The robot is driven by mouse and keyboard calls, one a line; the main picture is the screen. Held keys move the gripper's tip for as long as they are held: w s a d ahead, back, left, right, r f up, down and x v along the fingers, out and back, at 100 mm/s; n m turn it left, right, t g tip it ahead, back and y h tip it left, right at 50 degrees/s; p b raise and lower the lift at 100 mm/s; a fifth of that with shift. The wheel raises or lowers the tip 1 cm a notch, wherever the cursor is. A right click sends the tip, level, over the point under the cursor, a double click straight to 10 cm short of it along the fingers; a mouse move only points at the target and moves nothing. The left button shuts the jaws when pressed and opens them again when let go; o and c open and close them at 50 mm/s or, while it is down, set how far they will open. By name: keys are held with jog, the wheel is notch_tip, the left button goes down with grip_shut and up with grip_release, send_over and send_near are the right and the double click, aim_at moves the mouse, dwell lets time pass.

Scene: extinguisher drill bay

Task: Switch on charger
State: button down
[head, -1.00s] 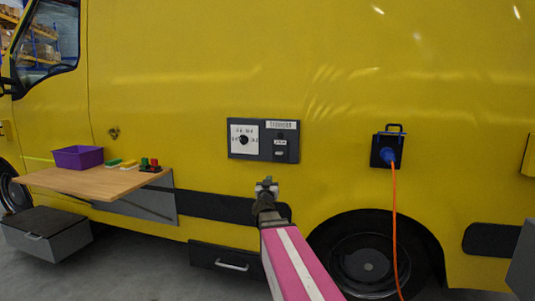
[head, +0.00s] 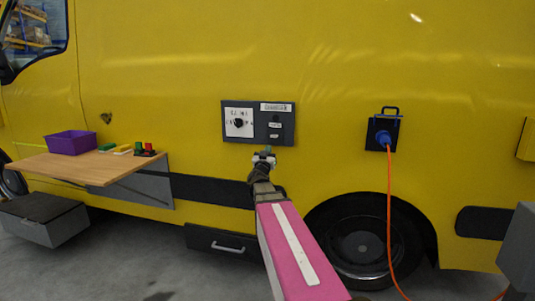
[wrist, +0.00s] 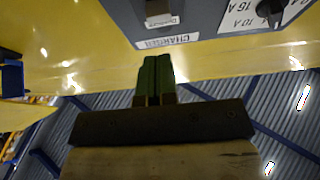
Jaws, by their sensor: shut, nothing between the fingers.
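The dark grey charger panel (head: 258,136) is set in the side of the yellow van. Its left half has a white plate with a black rotary dial (head: 239,123). Its right half has a white label reading CHARGER (head: 276,107) above a small dark switch area (head: 275,120). My gripper (head: 267,149) is just below the panel's right half, its green fingers shut and empty. In the wrist view the panel appears upside down, with the CHARGER label (wrist: 167,41) just beyond the closed fingertips (wrist: 155,60) and the dial (wrist: 270,9) at upper right. The switch's setting is unclear.
A blue plug (head: 383,138) with an orange cable (head: 391,220) sits in a dark socket right of the panel. At left, a wooden shelf (head: 80,168) holds a purple bin (head: 71,143) and small coloured items. A wheel (head: 362,245) is below.

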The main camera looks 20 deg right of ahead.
aim_at(274, 132)
jog(key=x, duration=1)
jog(key=shift+w+d, duration=0.1)
jog(key=shift+w, duration=0.05)
jog(key=shift+w+d+r, duration=0.15)
jog(key=shift+w+r, duration=0.1)
jog(key=shift+s, duration=0.2)
